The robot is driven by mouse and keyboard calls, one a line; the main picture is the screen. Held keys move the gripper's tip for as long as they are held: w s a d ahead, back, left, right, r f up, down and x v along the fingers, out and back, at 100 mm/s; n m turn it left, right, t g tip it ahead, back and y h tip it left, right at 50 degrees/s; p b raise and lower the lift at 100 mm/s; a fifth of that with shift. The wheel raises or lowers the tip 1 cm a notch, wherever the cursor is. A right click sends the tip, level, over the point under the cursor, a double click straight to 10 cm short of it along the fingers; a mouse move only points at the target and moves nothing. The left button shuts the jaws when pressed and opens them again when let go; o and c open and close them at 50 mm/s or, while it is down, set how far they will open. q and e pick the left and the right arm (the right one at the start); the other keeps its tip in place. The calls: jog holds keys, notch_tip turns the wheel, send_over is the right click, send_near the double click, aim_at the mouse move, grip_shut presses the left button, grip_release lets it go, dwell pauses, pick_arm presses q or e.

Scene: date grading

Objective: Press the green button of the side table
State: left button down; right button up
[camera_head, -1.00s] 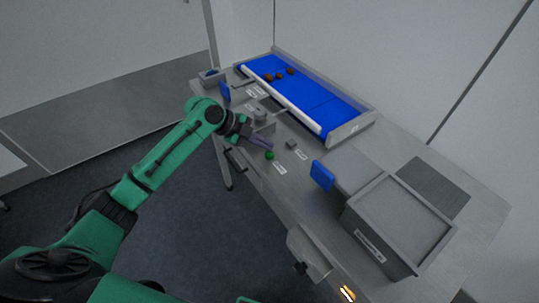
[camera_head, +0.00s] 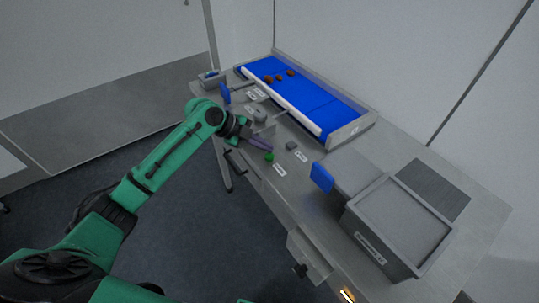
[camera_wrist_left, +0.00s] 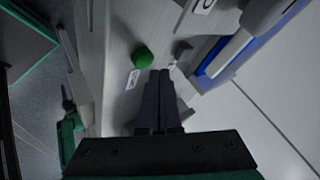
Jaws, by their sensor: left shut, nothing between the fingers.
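The green button (camera_head: 269,157) is a small round knob on the grey side table (camera_head: 320,215), near its front edge. It also shows in the left wrist view (camera_wrist_left: 142,57), just beyond my fingertips. My left gripper (camera_head: 268,147) is shut and empty. Its dark fingers point toward the button from the left, and in the left wrist view their tips (camera_wrist_left: 158,74) end close beside it. I cannot tell whether they touch it. My right gripper is not in view.
A small grey block (camera_head: 291,145) stands right of the button. Behind is a blue conveyor (camera_head: 310,98) with several brown dates (camera_head: 280,77). A grey crate (camera_head: 398,222) and a blue paddle (camera_head: 321,177) stand to the right. White labels lie on the table.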

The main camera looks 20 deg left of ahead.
pick_arm(q)
jog(key=shift+f, duration=0.1)
dwell(0.7)
jog(key=shift+f+b, duration=0.3)
